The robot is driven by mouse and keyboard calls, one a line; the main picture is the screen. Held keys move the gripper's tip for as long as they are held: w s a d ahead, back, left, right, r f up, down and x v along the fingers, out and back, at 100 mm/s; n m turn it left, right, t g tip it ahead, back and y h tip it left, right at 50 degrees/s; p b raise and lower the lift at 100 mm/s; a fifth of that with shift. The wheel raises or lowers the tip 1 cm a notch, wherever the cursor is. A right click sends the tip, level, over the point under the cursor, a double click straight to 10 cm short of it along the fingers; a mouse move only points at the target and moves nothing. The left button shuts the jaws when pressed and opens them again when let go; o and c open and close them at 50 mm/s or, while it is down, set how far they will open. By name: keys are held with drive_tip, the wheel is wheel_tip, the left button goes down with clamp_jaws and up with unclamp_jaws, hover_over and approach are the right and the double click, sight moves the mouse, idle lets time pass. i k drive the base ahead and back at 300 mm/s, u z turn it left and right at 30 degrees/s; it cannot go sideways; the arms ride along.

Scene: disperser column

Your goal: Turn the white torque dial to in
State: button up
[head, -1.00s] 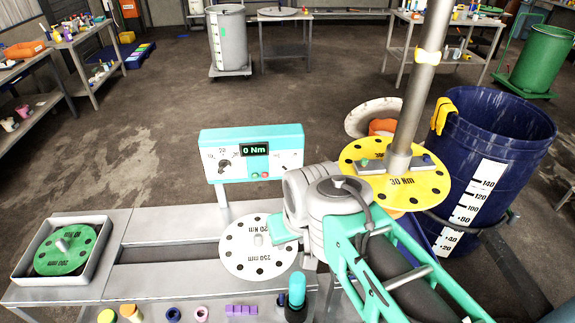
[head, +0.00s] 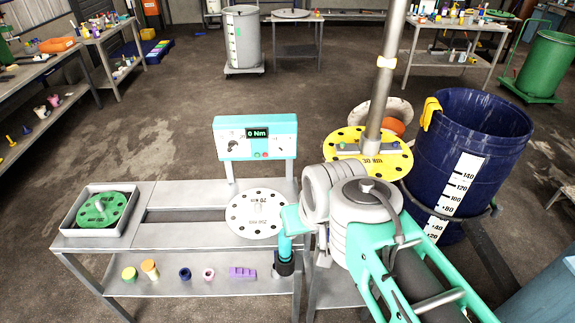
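A control box (head: 255,137) with a teal frame and white face stands on a post behind the bench. Its green display (head: 257,133) reads 0 Nm. A small dial (head: 233,146) is on the left of the face and another (head: 279,142) on the right; their pointer directions are too small to read. My gripper (head: 290,218) is at the end of my grey and teal arm, in front of and below the box, at the right edge of the white disc, apart from the dials. Its fingers cannot be made out, so its opening is unclear.
A white perforated disc (head: 257,214) and a green disc in a tray (head: 74,232) lie on the bench. A yellow disc (head: 397,163) hangs on a metal shaft (head: 385,90) at right, near a blue barrel (head: 478,130). Small coloured parts lie on the lower shelf (head: 215,288).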

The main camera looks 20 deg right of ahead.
sight(282, 146)
drive_tip(key=z, duration=0.05)
drive_tip(key=k, duration=0.1)
drive_tip(key=u, duration=0.65)
drive_tip(key=i, duration=0.75)
drive_tip(key=u, duration=0.6)
